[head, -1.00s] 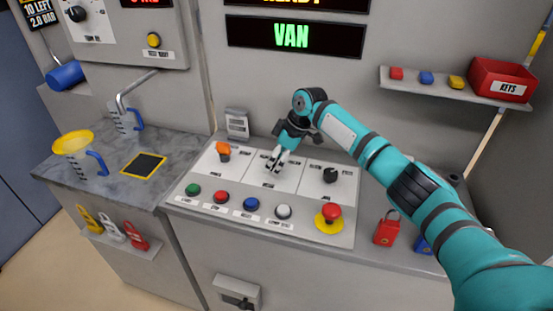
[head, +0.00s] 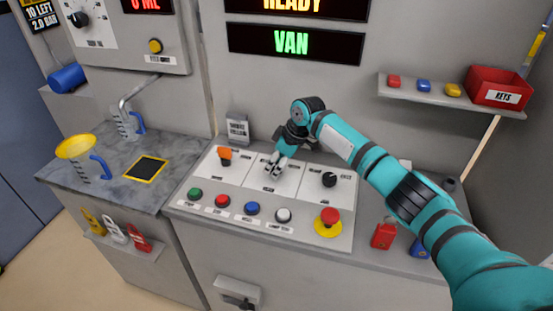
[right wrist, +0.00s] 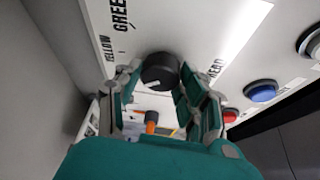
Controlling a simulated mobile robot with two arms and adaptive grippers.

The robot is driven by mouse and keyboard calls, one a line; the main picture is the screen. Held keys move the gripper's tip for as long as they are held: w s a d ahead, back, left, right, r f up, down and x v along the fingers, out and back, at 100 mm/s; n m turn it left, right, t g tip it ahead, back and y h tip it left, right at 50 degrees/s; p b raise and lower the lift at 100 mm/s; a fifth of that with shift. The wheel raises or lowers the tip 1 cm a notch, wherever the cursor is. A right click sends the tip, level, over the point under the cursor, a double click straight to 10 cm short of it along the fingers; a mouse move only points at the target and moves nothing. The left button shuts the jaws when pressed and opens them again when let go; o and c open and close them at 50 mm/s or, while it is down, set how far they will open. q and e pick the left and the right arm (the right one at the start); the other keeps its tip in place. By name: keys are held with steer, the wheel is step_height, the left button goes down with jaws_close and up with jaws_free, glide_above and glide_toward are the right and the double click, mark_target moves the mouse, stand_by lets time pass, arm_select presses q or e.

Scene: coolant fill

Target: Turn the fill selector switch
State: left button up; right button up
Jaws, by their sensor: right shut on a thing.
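The sloped control panel (head: 310,225) carries three turn switches in its upper row. My right gripper (head: 272,166) is at the middle one and hides most of it. The right wrist view shows that switch as a round black knob (right wrist: 160,70) with the words YELLOW, GREEN and RED around it. The fingers stand on either side of the knob, shut on it. An orange-handled switch (head: 225,154) sits to the left and a black knob (head: 329,180) to the right. I cannot read which one is labelled fill selector. My left gripper is out of view.
Green, red, blue and white buttons (head: 284,215) and a red emergency button (head: 328,218) line the panel's front. Padlocks (head: 384,236) stand at the right. A yellow funnel on a jug (head: 78,146) is on the left counter. A display (head: 291,40) reads VAN.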

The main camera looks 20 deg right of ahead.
steer(key=m+p, duration=0.1)
steer(key=p, duration=0.1)
steer(key=m+h+p, duration=0.1)
steer(key=m+p, duration=0.1)
steer(key=m+t+p, duration=0.1)
steer(key=p, duration=0.1)
steer(key=shift+a+r+m+p, duration=0.1)
steer(key=shift+r+m+p, duration=0.2)
steer(key=shift+m+p, duration=0.1)
steer(key=shift+f+m+h+p, duration=0.2)
steer(key=shift+m+h+p, duration=0.4)
steer(key=shift+m+p, duration=0.6)
steer(key=shift+t, duration=0.3)
steer(key=o, duration=1.1)
steer(key=v, duration=1.2)
steer(key=shift+a, duration=0.1)
